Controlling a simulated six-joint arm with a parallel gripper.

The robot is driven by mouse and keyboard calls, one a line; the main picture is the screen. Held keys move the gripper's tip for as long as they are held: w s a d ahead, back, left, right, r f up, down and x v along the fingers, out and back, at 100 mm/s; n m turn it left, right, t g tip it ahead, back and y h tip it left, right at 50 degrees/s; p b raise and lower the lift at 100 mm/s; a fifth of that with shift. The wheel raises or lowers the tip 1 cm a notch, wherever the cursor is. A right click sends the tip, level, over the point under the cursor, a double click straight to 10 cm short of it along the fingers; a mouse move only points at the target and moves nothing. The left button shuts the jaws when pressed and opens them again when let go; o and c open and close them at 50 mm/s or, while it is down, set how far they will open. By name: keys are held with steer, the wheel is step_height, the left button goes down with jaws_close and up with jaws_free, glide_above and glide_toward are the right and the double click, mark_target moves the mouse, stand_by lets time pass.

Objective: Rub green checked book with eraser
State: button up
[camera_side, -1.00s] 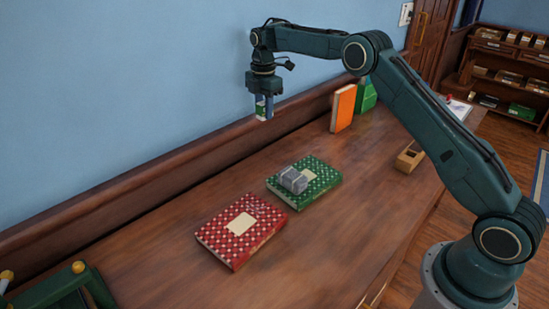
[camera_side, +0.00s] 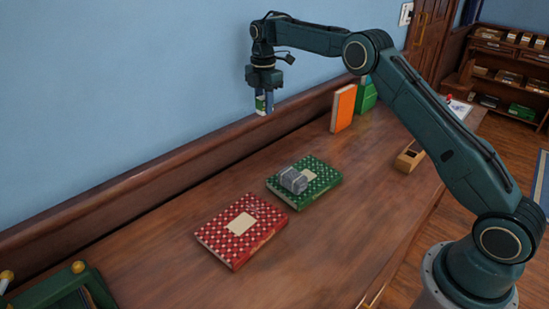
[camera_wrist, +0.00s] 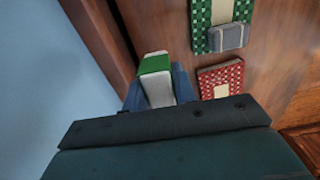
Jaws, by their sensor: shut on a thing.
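The green checked book (camera_side: 318,172) lies flat on the wooden desk, with a grey wrapped block (camera_side: 293,180) resting on its cover. In the wrist view the book (camera_wrist: 200,42) and the grey block (camera_wrist: 228,37) show at the top right. My gripper (camera_side: 264,98) is above the back of the desk, close to the wall, shut on the eraser (camera_side: 261,104). The eraser is white with a green band, and in the wrist view it (camera_wrist: 155,75) sits between the blue fingers. It is in the air, apart from the book, which is below and to the right.
A red checked book (camera_side: 241,231) lies in front of the green one. An orange book (camera_side: 343,108) and a green book (camera_side: 366,95) stand upright at the back. A wooden box (camera_side: 409,157) sits at the right. A green holder with yellow knobs (camera_side: 70,285) is at front left.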

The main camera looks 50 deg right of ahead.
steer(key=shift+s+d+f, duration=0.3)
steer(key=shift+s+d, duration=0.15)
steer(key=shift+d, duration=0.1)
steer(key=s+d+f, duration=0.3)
steer(key=s+f, duration=0.1)
steer(key=s, duration=0.6)
steer(key=s+d+f, duration=0.4)
steer(key=s, duration=0.5)
steer(key=shift+s+f, duration=0.15)
steer(key=shift+s, duration=0.25)
steer(key=shift+f, duration=0.1)
